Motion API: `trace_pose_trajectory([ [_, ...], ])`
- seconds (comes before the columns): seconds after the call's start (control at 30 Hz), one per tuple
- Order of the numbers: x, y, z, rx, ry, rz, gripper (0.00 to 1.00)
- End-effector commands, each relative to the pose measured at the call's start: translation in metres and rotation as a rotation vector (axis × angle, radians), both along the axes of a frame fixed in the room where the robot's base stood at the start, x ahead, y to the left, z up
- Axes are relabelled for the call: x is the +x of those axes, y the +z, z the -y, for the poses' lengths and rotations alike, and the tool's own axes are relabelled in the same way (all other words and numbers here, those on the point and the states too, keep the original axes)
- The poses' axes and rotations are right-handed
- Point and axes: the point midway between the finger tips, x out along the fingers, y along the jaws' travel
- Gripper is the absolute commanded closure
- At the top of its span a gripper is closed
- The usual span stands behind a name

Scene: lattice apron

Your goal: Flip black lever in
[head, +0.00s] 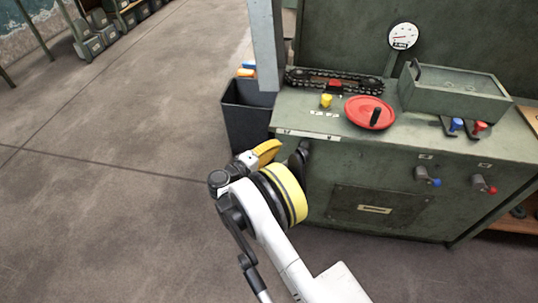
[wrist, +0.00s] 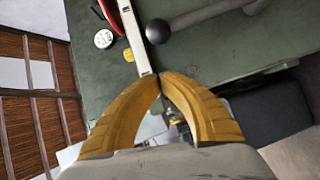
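The black lever (wrist: 158,31) shows in the wrist view as a dark round knob on a grey shaft that runs to the right across green metal. In the head view a dark part (head: 300,155) at the left front of the green bench seems to be this lever, partly hidden by my arm. My gripper (wrist: 164,75) has yellow fingers whose tips meet, with nothing seen held between them. The tips appear just below the knob in the wrist view, apart from it. In the head view my gripper (head: 268,150) is beside the bench's left front corner.
The green bench (head: 340,150) carries a red wheel (head: 370,112), a yellow button (head: 326,101), a chain (head: 333,80) and a gauge (head: 403,37). Blue (head: 434,182) and red (head: 491,190) handles stick out in front. A dark bin (head: 247,108) stands left of it. Floor at left is clear.

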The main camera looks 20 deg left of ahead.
Motion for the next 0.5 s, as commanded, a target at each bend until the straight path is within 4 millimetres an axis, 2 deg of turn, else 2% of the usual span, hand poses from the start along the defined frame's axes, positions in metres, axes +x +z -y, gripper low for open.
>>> trace_pose_trajectory([
  [0.13, 0.029, -0.006, 0.012, 0.0, -0.003, 0.0, 1.0],
  [0.3, 0.037, -0.009, 0.035, 0.0, -0.002, -0.001, 1.0],
  [0.5, 0.041, -0.009, 0.045, 0.0, 0.0, -0.001, 1.0],
])
